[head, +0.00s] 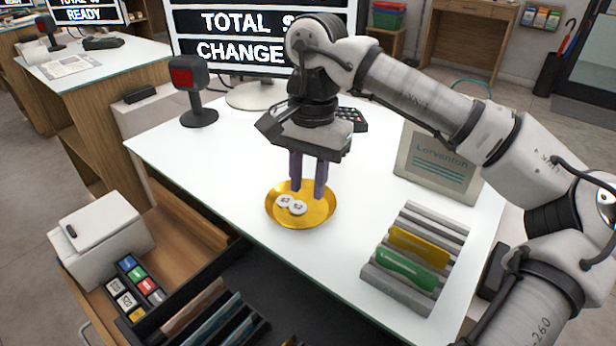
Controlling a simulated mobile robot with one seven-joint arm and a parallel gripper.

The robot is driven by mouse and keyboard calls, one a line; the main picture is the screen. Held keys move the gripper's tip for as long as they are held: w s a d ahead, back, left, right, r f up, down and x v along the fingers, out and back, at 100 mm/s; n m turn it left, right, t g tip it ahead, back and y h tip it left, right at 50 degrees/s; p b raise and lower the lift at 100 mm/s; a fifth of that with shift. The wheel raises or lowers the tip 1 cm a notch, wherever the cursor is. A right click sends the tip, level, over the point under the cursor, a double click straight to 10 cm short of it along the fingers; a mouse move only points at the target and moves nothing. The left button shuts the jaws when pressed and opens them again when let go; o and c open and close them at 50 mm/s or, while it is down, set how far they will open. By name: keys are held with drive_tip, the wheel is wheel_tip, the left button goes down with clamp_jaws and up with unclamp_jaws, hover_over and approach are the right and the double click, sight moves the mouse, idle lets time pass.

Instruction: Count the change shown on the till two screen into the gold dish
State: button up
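The gold dish (326,214) lies on the white counter and holds two white pieces marked $2 (290,204), side by side and slightly overlapping. My gripper (308,191) points down over the dish, just behind the pieces. Its two purple fingers are apart with nothing between them. The large screen (232,35) behind reads TOTAL $ and CHANGE. My arm hides the amounts to the right. The open till drawer (262,275) at the lower front holds upright notes in slots (215,318). Small blocks (137,288) in several colours, some with dollar marks, sit to its left.
A grey rack (415,255) with a yellow and a green card stands right of the dish. A sign (437,165) stands behind it. A scanner with a red face (190,88) is at the back left. A white box (100,235) stands left of the drawer. The counter left of the dish is clear.

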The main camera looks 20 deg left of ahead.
wheel_tip(320, 180, up, 20)
drive_tip(key=w+p, duration=0.1)
drive_tip(key=p, duration=0.7)
drive_tip(key=shift+w+d+f+p, duration=0.15)
drive_tip(key=shift+w+p, duration=0.15)
idle(0.6)
